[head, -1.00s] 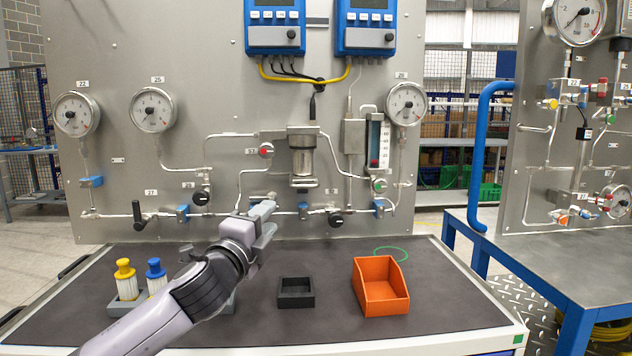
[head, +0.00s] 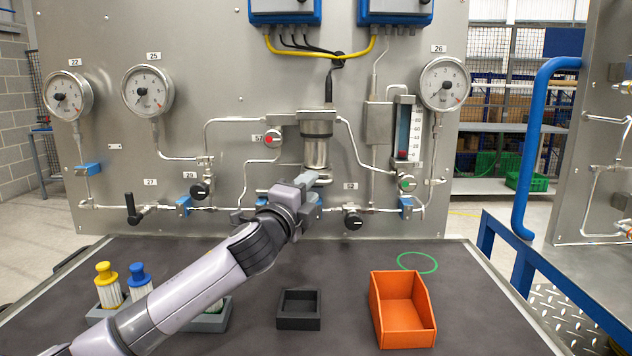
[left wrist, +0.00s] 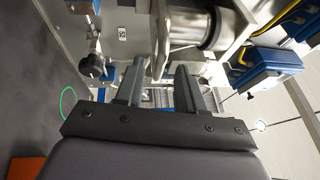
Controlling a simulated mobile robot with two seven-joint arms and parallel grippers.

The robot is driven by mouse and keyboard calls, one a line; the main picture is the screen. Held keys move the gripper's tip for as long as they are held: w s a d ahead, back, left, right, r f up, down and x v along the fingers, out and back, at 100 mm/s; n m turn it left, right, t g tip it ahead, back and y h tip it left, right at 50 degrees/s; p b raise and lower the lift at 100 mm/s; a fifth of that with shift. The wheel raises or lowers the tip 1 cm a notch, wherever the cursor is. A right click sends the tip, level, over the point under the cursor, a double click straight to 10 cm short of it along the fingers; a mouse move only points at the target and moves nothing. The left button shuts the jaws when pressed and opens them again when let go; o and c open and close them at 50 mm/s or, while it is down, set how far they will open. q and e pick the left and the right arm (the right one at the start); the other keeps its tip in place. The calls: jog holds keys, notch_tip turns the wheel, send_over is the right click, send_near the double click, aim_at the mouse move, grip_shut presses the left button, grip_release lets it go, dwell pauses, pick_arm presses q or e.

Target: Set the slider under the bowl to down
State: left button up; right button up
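The metal bowl (head: 315,152) hangs on the panel in the middle of the head view; it also shows at the top of the left wrist view (left wrist: 187,25). My left gripper (head: 316,186) is just below the bowl, in front of the pipe. In the left wrist view its two fingers (left wrist: 160,78) are apart, with a pale metal piece (left wrist: 160,42) beyond and between them. I cannot tell whether that piece is the slider or whether a finger touches it. In the head view my gripper covers much of the area under the bowl. My right gripper is not in view.
A black-knobbed valve (head: 352,220) sits right of my left gripper, and a blue-handled valve (head: 406,205) farther right. A flow tube (head: 408,135) stands right of the bowl. An orange bin (head: 403,310) and a black tray (head: 299,310) lie on the bench below.

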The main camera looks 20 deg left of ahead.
pick_arm(q)
jog(key=shift+w+d+r, duration=0.1)
jog(key=shift+w+r, duration=0.05)
jog(key=shift+w, duration=0.75)
jog(key=shift+w+d+r, duration=0.1)
jog(key=shift+w+r, duration=0.05)
jog(key=shift+w, duration=0.7)
grip_shut()
